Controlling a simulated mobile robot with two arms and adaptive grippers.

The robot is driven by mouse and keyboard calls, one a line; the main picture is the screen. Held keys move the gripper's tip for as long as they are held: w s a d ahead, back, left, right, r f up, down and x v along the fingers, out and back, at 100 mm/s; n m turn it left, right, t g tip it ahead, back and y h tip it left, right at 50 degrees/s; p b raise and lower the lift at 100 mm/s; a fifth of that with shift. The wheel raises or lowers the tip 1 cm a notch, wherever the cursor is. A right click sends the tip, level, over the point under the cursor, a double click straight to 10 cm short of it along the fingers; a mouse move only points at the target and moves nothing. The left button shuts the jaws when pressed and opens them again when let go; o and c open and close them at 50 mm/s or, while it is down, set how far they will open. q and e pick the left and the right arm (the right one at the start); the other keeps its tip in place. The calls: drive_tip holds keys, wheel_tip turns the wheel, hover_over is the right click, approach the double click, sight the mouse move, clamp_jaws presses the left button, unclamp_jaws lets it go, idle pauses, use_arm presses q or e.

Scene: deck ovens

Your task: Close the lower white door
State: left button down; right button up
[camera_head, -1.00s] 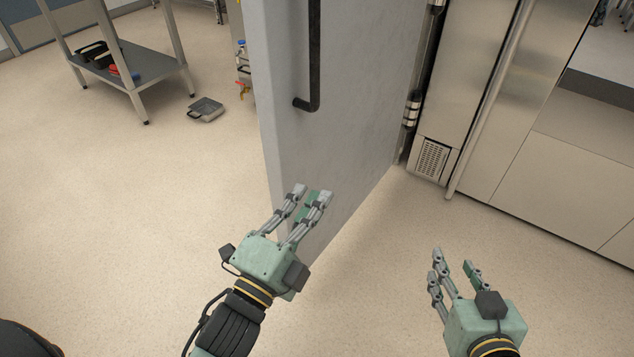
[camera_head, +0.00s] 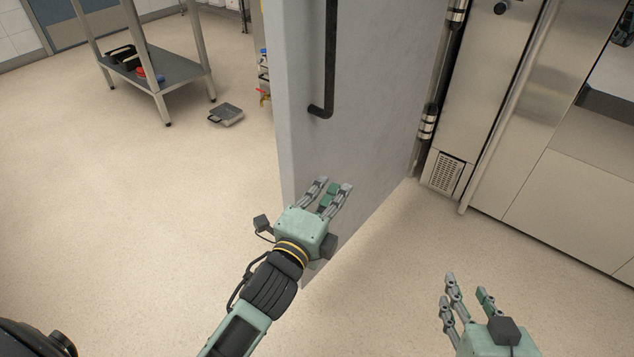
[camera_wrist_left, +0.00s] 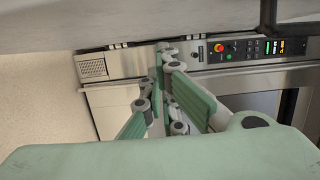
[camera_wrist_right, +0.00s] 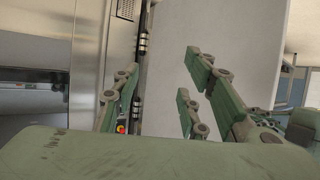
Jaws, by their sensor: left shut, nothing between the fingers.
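The white door (camera_head: 375,85) stands wide open in the head view, hinged at its right edge, with a black vertical handle (camera_head: 330,60) on its face. In the right wrist view the door (camera_wrist_right: 220,50) fills the middle. My left gripper (camera_head: 328,188) is shut and empty, in front of the lower part of the door face; I cannot tell whether it touches. Its fingers (camera_wrist_left: 170,100) show in the left wrist view. My right gripper (camera_head: 466,290) is to the right, over the floor, apart from the door. Its fingers look spread and hold nothing.
A steel cabinet front with a vent (camera_head: 446,173) stands right of the hinges (camera_head: 428,122). A metal shelf (camera_head: 165,72) and a grey tray (camera_head: 226,114) on the floor are at the left. The floor (camera_head: 120,220) on the left is clear.

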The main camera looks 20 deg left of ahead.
use_arm(q)
drive_tip(key=shift+w+a+b, duration=0.1)
drive_tip(key=shift+w+a, duration=0.2)
drive_tip(key=shift+a, duration=0.3)
drive_tip(key=shift+w+a+b, duration=0.1)
drive_tip(key=shift+w+a, duration=0.25)
drive_tip(key=shift+a, duration=0.3)
drive_tip(key=shift+w+a+b, duration=0.1)
drive_tip(key=shift+w+a, duration=0.2)
drive_tip(key=shift+a, duration=0.3)
use_arm(e)
drive_tip(key=shift+w+a+r+t+y, duration=0.15)
drive_tip(key=shift+w+r+t, duration=0.2)
drive_tip(key=shift+r, duration=0.3)
drive_tip(key=shift+w+a+r+t+y, duration=0.1)
drive_tip(key=shift+w+a+r+t, duration=0.2)
drive_tip(key=shift+r, duration=0.35)
drive_tip(key=shift+w+a+r+t+y, duration=0.1)
drive_tip(key=shift+w+r+t, duration=0.2)
drive_tip(key=shift+r+t, duration=0.25)
drive_tip(key=shift+d, duration=0.1)
